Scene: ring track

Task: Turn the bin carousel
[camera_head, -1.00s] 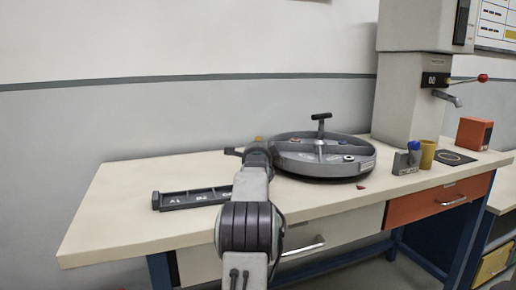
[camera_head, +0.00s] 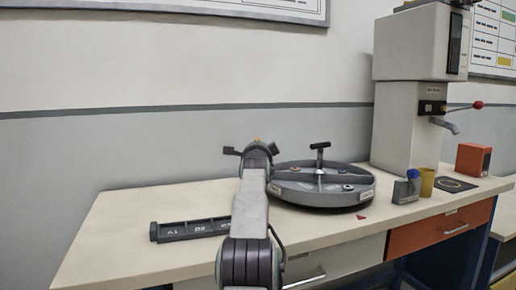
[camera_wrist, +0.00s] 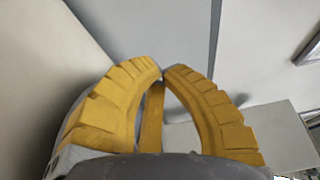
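The bin carousel (camera_head: 318,205) is a round grey tray on the bench. Dividers split it into compartments holding small parts, including a dark ring-shaped one at the right. The carousel is not visible in that view.
A dark labelled rack (camera_head: 190,230) lies at the left of the bench (camera_head: 125,240). At the right stand a press-like machine (camera_head: 405,130), a grey holder with a blue top (camera_head: 407,190), a yellow cup (camera_head: 427,182) and an orange box (camera_head: 473,160). A small red piece (camera_head: 361,217) lies near the carousel.

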